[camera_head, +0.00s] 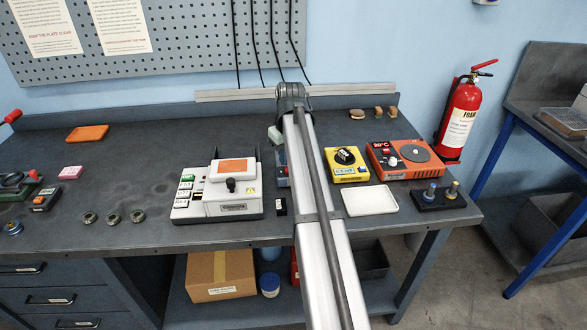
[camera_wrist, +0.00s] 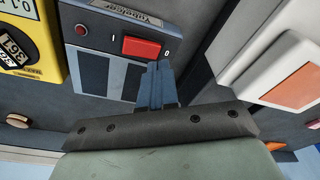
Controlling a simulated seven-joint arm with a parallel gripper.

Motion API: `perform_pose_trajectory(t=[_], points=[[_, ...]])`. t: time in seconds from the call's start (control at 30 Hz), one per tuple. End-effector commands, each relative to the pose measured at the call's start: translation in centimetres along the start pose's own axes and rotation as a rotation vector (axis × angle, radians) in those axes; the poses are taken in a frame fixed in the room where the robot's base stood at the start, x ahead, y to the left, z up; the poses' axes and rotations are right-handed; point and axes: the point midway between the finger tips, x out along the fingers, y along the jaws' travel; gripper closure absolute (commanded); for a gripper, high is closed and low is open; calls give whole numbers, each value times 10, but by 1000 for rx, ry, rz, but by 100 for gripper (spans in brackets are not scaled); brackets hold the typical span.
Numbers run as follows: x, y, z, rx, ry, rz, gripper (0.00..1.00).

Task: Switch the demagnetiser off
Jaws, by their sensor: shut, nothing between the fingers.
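The demagnetiser appears to be the blue-grey box (camera_wrist: 108,62) with a nameplate in the wrist view. It has a red rocker switch (camera_wrist: 145,47) marked I on the left and 0 on the right, and a small dark red lamp (camera_wrist: 82,29). I cannot tell which side of the rocker is pressed. My gripper (camera_wrist: 158,66) is shut and empty, its tips just below the 0 end of the switch; contact is not clear. In the head view my arm hides most of the blue box (camera_head: 282,182).
A white unit with an orange-topped block (camera_head: 235,168) stands left of the box. A yellow dial device (camera_head: 347,174), an orange hotplate (camera_head: 384,164) and a white tray (camera_head: 370,200) lie to the right. A small black item (camera_head: 281,206) sits in front.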

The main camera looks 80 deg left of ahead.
Motion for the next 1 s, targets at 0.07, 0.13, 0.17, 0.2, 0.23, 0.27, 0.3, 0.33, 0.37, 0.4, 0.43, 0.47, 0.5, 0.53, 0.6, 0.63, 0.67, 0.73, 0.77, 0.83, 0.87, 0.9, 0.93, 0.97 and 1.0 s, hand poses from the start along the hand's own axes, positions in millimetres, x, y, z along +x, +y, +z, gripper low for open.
perform_pose_trajectory(t=[0.07,0.13,0.17,0.2,0.23,0.27,0.3,0.33,0.37,0.4,0.43,0.47,0.5,0.53,0.6,0.63,0.67,0.73,0.77,0.83,0.87,0.9,0.93,0.97,1.0], points=[[-6,0,-1,0,1,1,100],[-11,0,-2,0,2,1,100],[-13,0,-2,0,2,1,100],[-15,0,-3,0,2,1,100],[-17,0,-3,0,2,1,100],[-19,0,-3,0,1,1,100],[-21,0,-4,0,1,0,100],[-23,0,-4,0,1,0,100],[-25,0,-4,0,1,0,100],[-27,0,-5,0,0,0,100],[-29,0,-5,0,1,0,100],[-31,0,-5,0,1,0,100],[-34,0,-6,0,1,0,100],[-35,0,-6,0,1,0,100],[-38,0,-6,0,1,1,100],[-38,0,-6,0,1,1,100],[-39,0,-6,0,1,1,100],[-39,0,-6,0,1,0,100],[-39,0,-6,0,1,0,100],[-38,0,-6,0,1,0,100],[-38,0,-6,0,1,0,100],[-38,0,-6,0,1,0,100],[-38,0,-6,0,1,0,100],[-38,0,-6,0,1,0,100],[-38,0,-6,0,1,0,100]])
